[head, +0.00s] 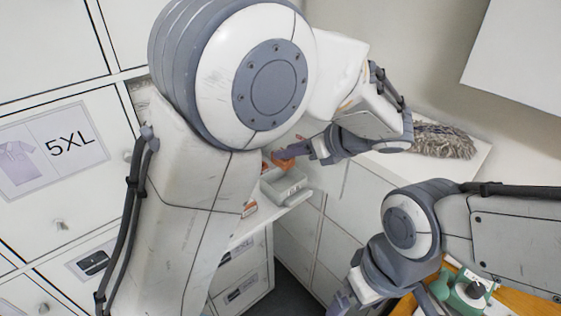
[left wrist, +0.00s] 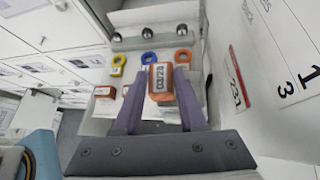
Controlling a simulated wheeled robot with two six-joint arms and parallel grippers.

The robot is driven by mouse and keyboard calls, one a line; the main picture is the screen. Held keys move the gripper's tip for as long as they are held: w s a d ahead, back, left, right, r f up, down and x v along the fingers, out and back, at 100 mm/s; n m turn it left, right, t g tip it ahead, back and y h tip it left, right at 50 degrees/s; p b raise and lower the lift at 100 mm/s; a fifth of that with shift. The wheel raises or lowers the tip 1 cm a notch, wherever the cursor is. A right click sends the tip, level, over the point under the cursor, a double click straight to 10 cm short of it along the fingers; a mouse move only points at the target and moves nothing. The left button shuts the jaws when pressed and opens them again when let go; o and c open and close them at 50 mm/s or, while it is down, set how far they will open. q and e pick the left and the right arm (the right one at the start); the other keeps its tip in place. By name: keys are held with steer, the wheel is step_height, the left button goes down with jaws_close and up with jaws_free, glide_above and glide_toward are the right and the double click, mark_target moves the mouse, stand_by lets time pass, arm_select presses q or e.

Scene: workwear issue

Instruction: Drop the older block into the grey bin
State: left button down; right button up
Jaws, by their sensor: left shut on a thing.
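My left gripper (head: 301,150) is shut on an orange block (head: 286,154), held above the grey bin (head: 287,191). In the left wrist view the held block (left wrist: 160,80) sits between the two purple-grey fingers and carries a pale label with dark print, too small to read surely. A second orange-red block (head: 249,208) lies on the shelf left of the bin; it also shows in the left wrist view (left wrist: 104,92). My right gripper (head: 342,300) is low in the head view, and its fingers are partly hidden.
The white shelf (head: 245,228) stands by drawer fronts. A grey mop-like head (head: 443,141) lies at right. A green item (head: 466,291) stands on a wooden surface.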

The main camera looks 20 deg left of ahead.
mark_target(280, 166)
arm_select(q)
steer(key=x, duration=0.3)
steer(key=shift+a+p, duration=0.1)
steer(key=shift+p, duration=0.2)
step_height(280, 166, down, 3)
steer(key=shift+s+f+p, duration=0.1)
steer(key=shift+f+p, duration=0.05)
steer(key=shift+p, duration=0.4)
steer(key=shift+f, duration=0.25)
steer(key=shift+f, duration=0.1)
steer(key=shift+f+b, duration=0.3)
steer(key=shift+f, duration=0.25)
steer(key=shift+c, duration=2.3)
jaws_free()
